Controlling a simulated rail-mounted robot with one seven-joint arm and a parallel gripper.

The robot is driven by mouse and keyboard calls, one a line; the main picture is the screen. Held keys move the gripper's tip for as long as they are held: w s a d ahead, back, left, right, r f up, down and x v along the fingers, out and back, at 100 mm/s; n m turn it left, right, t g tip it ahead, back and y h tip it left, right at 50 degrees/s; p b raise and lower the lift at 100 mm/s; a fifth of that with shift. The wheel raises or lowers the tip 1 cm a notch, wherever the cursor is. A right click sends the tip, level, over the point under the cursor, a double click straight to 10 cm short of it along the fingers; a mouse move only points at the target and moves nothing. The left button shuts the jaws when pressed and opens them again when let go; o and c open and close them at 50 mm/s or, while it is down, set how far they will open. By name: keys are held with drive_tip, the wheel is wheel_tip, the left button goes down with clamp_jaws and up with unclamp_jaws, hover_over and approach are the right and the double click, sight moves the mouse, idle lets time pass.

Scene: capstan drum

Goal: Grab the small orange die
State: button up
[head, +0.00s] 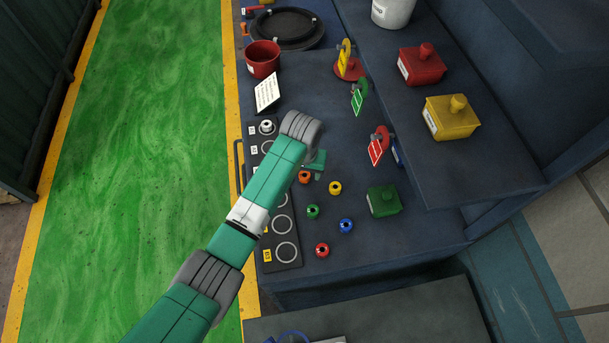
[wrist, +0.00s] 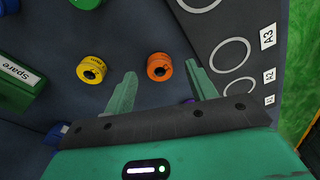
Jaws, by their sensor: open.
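The small orange die (wrist: 159,67) is a short orange cylinder with a dark hole in its top. It stands on the dark bench in the wrist view, between and slightly beyond my two fingertips. It also shows in the head view (head: 305,177), just below the end of my arm. My gripper (wrist: 158,75) is open and empty, with one green finger on each side of the die. I cannot tell its height above the bench. In the head view my gripper (head: 316,165) is partly hidden by my wrist.
A yellow die (head: 335,188) stands close by; green (head: 313,211), blue (head: 346,225) and red (head: 322,249) dies stand nearer the front edge. A dark board with ringed places (head: 285,252) lies left.

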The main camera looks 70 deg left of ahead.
drive_tip(key=shift+f, duration=0.75)
drive_tip(key=c, duration=1.2)
drive_tip(key=shift+o, duration=0.2)
drive_tip(key=shift+w+r, duration=0.1)
drive_tip(key=shift+r, duration=0.5)
wheel_tip(320, 180, up, 2)
drive_tip(key=shift+r, duration=0.25)
drive_tip(key=s+d, duration=0.3)
drive_tip(key=d, duration=0.1)
drive_tip(key=s+d, duration=0.3)
drive_tip(key=d, duration=0.1)
drive_tip(key=s+d+r, duration=0.1)
drive_tip(key=s+d, duration=0.2)
drive_tip(key=shift+s+d+r+p, duration=0.1)
drive_tip(key=shift+s+d+p, duration=0.2)
drive_tip(key=shift+d+p, duration=0.1)
drive_tip(key=shift+s+d, duration=0.25)
drive_tip(key=shift+r, duration=0.1)
